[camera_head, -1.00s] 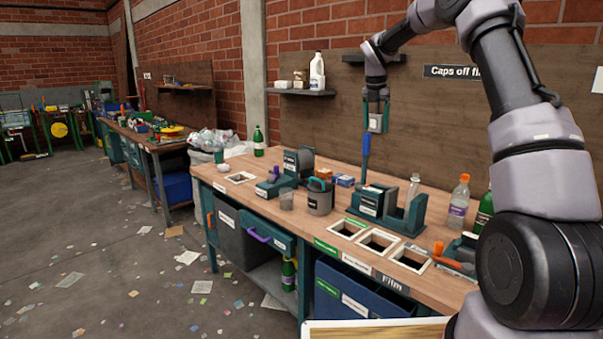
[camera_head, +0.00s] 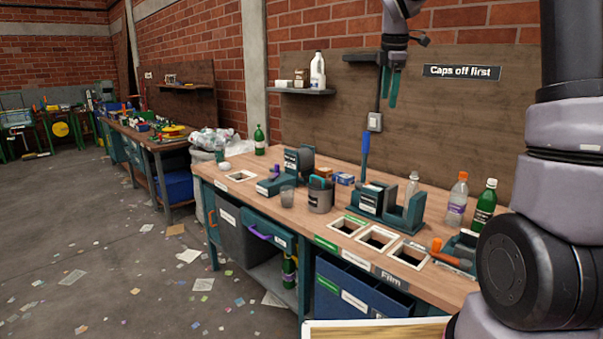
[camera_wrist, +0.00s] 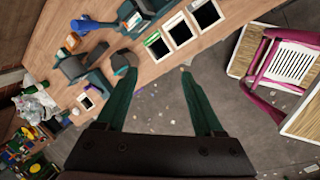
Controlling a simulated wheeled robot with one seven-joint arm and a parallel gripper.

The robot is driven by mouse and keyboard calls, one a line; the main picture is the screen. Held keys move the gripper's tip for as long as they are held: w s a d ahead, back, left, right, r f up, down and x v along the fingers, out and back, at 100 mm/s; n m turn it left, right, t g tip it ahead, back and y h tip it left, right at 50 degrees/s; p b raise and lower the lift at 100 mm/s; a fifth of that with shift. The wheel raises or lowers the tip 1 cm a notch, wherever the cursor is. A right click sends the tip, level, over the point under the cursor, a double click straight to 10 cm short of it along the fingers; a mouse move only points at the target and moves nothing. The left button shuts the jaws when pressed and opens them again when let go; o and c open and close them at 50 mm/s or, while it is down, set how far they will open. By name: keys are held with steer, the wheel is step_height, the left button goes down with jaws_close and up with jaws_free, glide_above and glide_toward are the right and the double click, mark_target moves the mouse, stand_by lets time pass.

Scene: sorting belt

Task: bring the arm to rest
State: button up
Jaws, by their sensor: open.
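My gripper (camera_head: 389,88) hangs high above the back of the workbench in the head view, in front of the wooden back panel. In the wrist view its two green fingers (camera_wrist: 160,95) are spread apart with nothing between them. The fingers are well clear of the wooden workbench (camera_head: 335,208) and touch nothing. A dark upper part of my arm stands at the right of the head view.
A blue-handled tool (camera_head: 365,150) stands upright in a teal holder (camera_head: 403,213). A clear bottle (camera_head: 457,200) and a green bottle (camera_head: 484,207) stand at the right. A shelf (camera_head: 301,91) with a white jug (camera_head: 317,70) is left of my gripper.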

steer(key=s+m+t+y, duration=0.2)
steer(key=s+m+t, duration=0.1)
steer(key=s+m, duration=1.9)
steer(key=s, duration=0.8)
steer(key=shift+d+f+m+t+y, duration=0.3)
steer(key=shift+f+m+t+y, duration=0.05)
steer(key=shift+m+t+y, duration=0.05)
